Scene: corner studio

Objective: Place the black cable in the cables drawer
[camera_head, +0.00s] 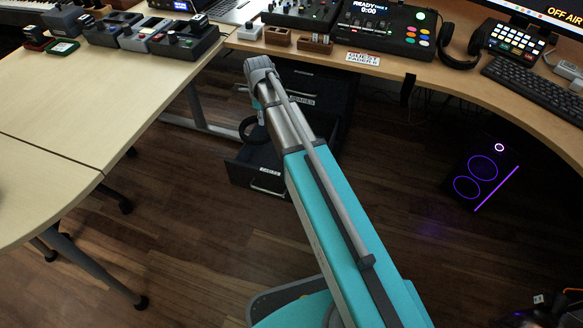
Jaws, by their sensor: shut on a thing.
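The cables drawer (266,183) is pulled open, low in the dark cabinet under the desk. It has a pale label and a handle on its front. A dark curved loop (243,126), which looks like the black cable, shows just above the drawer's opening at the left edge of my arm. Part of the loop is hidden behind my arm. Whether it touches the drawer cannot be told. My arm reaches up from the bottom and bends down near the cabinet. My gripper is hidden behind the arm.
Another labelled drawer (301,100) sits higher in the cabinet (331,83). The desk edge (422,62) runs above it, with a mixer, headphones (461,47) and keyboard (540,87). A pale table (62,128) stands left. A computer tower with purple lights (487,180) stands right. Open floor lies between.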

